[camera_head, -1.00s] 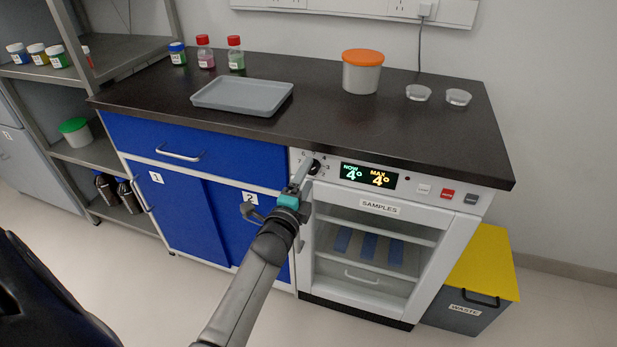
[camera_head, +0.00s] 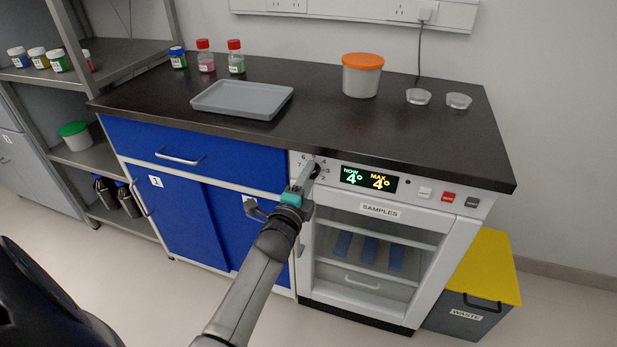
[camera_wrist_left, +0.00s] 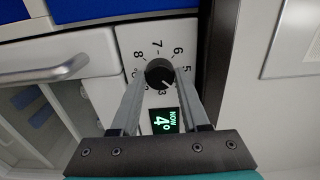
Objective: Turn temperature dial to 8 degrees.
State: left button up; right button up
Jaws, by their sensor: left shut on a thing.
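The temperature dial (camera_wrist_left: 159,74) is a round black knob with numbers printed around it, on the white front of the samples fridge (camera_head: 345,220). My left gripper (camera_head: 309,172) is at the dial, and in the left wrist view its two fingers (camera_wrist_left: 160,80) are shut on the knob from both sides. The white pointer mark on the knob faces the lower right in that view, near the 3; the 4 is hidden by a finger. The display (camera_head: 368,179) reads NOW 4° and MAX 4°. My right gripper is not in view.
Several buttons (camera_head: 448,197) sit right of the display. The dark countertop edge (camera_head: 400,165) overhangs just above the panel. A cabinet handle (camera_head: 180,160) is to the left. A yellow-lidded waste bin (camera_head: 488,265) stands to the right. The floor in front is clear.

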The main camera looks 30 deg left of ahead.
pick_arm(q)
grip_shut()
